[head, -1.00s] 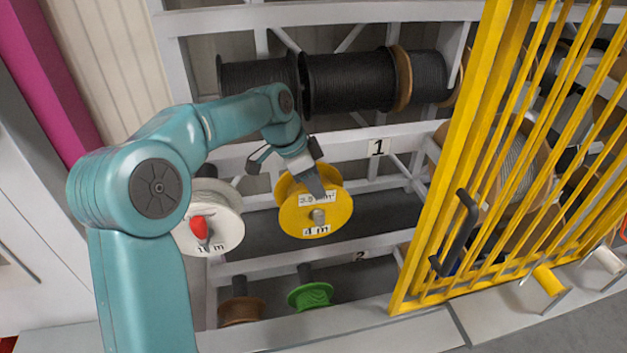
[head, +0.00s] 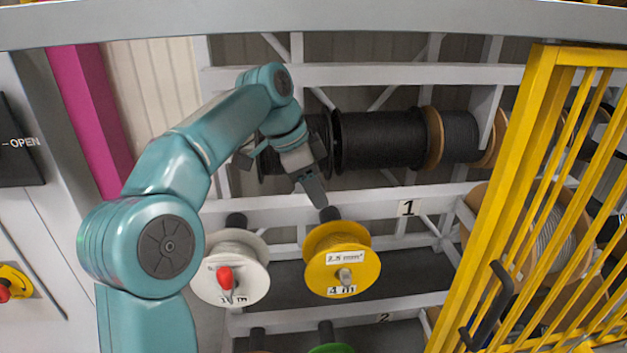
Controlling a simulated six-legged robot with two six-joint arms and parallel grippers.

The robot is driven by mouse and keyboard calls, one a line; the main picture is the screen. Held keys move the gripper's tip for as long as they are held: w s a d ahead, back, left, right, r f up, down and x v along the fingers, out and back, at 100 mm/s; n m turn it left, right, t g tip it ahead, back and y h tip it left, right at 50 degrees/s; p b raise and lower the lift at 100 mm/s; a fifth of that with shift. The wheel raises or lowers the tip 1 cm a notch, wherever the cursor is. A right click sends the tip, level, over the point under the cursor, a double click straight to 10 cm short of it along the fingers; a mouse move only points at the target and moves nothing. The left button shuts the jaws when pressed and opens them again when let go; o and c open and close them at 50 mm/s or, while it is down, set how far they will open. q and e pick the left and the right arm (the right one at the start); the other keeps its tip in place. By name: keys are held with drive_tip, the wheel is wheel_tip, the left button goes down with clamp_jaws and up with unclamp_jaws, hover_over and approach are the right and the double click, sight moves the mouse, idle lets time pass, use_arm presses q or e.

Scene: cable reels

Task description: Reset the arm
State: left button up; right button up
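My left arm comes in from the left, and my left gripper (head: 315,190) points down just above the yellow reel (head: 327,265). Its fingers overlap in this view, so their gap cannot be made out; no object shows in them. The yellow reel hangs on a rack peg and carries printed labels. A white reel (head: 212,280) with a red peg end hangs to its left, partly beside my arm. My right gripper is out of view.
Large black cable drums (head: 385,140) lie on the rack behind the gripper. A yellow barred gate (head: 490,215) with a black handle stands at the right. A green reel (head: 332,348) shows at the bottom edge. A grey beam (head: 300,22) crosses the top.

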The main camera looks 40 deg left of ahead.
use_arm(q)
drive_tip(key=shift+s+a+r, duration=0.15)
drive_tip(key=shift+s+r, duration=0.05)
drive_tip(key=shift+r, duration=0.3)
idle(0.3)
